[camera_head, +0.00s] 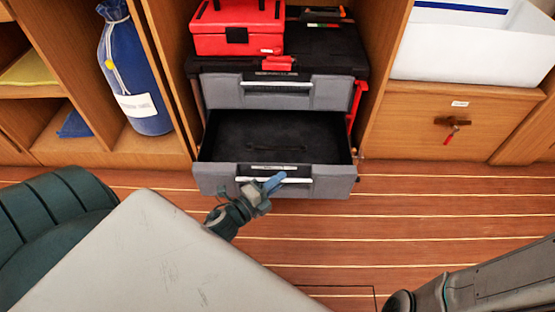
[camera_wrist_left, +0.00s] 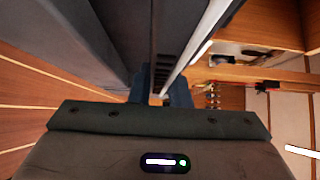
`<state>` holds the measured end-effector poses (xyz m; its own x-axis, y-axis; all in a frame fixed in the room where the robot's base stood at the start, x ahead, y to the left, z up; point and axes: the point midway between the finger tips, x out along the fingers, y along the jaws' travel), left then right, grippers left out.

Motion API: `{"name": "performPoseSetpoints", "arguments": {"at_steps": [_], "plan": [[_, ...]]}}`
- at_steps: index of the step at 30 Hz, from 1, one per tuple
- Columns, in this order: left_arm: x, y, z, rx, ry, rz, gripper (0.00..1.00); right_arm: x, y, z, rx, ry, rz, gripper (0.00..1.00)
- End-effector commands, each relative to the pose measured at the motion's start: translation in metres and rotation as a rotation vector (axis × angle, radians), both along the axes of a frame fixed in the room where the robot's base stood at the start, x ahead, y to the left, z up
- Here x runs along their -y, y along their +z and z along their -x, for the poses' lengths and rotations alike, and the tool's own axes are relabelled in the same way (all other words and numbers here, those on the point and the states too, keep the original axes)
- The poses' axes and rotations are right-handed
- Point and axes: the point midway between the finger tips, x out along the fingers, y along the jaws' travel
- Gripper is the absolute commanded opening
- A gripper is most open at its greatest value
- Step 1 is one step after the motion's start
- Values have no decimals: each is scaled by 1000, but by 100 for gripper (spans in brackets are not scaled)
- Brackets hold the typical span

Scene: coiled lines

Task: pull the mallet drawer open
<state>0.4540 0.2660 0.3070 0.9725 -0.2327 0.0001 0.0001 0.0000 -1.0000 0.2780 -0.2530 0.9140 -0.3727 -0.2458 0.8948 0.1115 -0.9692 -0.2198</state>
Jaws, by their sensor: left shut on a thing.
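The lower grey drawer (camera_head: 214,180) of the black tool chest stands pulled out, and the part of its dark inside that shows looks empty. A pale bar handle (camera_head: 300,180) runs across its front; a small label above it is too small to read. My left gripper (camera_head: 272,183) is shut on this handle, near its middle. In the left wrist view the bright handle bar (camera_wrist_left: 199,48) runs down between the fingers of my left gripper (camera_wrist_left: 162,88). The upper grey drawer (camera_head: 225,92) is shut. My right gripper is out of view.
A red toolbox (camera_head: 238,38) sits on the chest. A blue bag (camera_head: 135,70) stands in the left compartment. A white bin (camera_head: 470,50) sits at right above a wooden drawer front (camera_head: 400,125) with a red-tagged latch (camera_head: 452,122). The striped floor before the chest is clear.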

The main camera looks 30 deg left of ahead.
Motion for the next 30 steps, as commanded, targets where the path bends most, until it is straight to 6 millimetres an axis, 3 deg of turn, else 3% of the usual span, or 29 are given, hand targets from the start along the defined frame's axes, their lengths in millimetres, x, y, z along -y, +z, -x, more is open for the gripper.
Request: {"name": "performPoseSetpoints", "arguments": {"at_steps": [6,19,20,22,30], "plan": [[8,-1,14,-1,0,2,0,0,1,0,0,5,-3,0],[9,-1,16,-1,0,0,0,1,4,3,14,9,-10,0],[9,-1,16,-1,0,0,22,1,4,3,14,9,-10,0],[9,-1,15,-1,0,0,36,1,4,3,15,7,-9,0],[9,0,15,0,0,0,38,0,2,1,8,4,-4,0]]}}
